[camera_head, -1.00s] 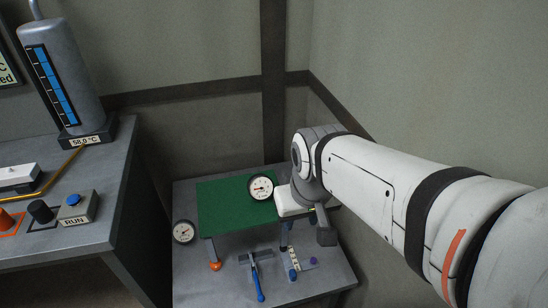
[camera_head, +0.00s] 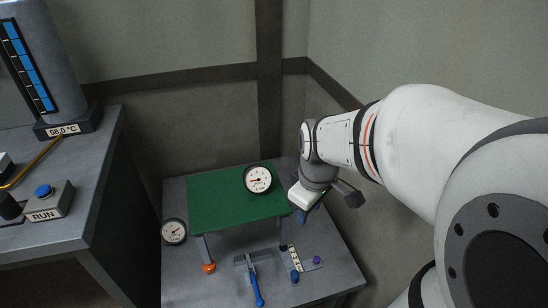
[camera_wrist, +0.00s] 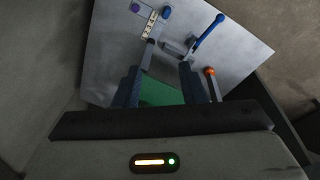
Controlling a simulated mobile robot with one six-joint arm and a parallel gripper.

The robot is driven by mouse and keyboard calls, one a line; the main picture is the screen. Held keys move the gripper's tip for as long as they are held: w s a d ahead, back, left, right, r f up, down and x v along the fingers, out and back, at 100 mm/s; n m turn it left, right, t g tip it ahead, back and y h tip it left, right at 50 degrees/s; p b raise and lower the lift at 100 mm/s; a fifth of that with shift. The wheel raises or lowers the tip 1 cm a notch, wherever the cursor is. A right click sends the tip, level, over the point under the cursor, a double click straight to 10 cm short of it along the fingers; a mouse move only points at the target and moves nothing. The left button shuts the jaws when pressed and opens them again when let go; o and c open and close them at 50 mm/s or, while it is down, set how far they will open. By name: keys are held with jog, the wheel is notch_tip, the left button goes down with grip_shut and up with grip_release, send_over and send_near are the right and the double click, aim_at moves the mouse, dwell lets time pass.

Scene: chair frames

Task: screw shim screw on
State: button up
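A green panel (camera_head: 235,205) stands on thin grey legs on a grey table. One leg ends in an orange foot (camera_head: 208,267), which also shows in the wrist view (camera_wrist: 210,72). A small blue knob (camera_head: 295,276) and a purple knob (camera_head: 317,260) sit by a white marked strip (camera_head: 295,259); I cannot tell which part is the shim screw. My gripper (camera_head: 301,214) is at the panel's right edge, pointing down. In the wrist view its two dark blue fingers (camera_wrist: 158,82) are apart, with green panel and table showing between them and nothing visibly held.
A blue-handled clamp (camera_head: 256,284) lies in front of the panel. One dial gauge (camera_head: 258,179) is at the panel's back edge, another (camera_head: 174,231) at the table's left. A bench with a RUN button box (camera_head: 46,202) stands at left. Walls close off the back and right.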

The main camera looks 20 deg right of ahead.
aim_at(317, 259)
jog(key=w+d+f+n+b, duration=0.2)
jog(key=f+n+b, duration=0.1)
jog(key=f, duration=0.5)
jog(key=w+d+f+n+g+b, duration=0.1)
jog(key=w+d+f+n+b, duration=0.1)
jog(key=f+b, duration=0.4)
jog(key=w+d+f+n+b, duration=0.2)
jog(key=d+f+n+b, duration=0.2)
jog(key=f, duration=0.8)
jog(key=shift+w+d+f+n+g+b, duration=0.1)
jog(key=shift+w+d+n+g+b, duration=0.05)
jog(key=shift+n, duration=0.45)
jog(key=shift+w+d+n+g+b, duration=0.1)
jog(key=shift+n+g+b, duration=0.05)
jog(key=shift+n, duration=0.45)
notch_tip(317, 259, down, 9)
jog(key=b, duration=0.8)
jog(key=shift+r, duration=0.2)
jog(key=shift+c, duration=1.1)
grip_shut()
jog(key=n, duration=0.6)
jog(key=shift+n, duration=0.3)
jog(key=n, duration=0.5)
jog(key=shift+o, duration=1.1)
grip_release()
jog(key=shift+r+p, duration=0.1)
jog(key=shift+p, duration=0.2)
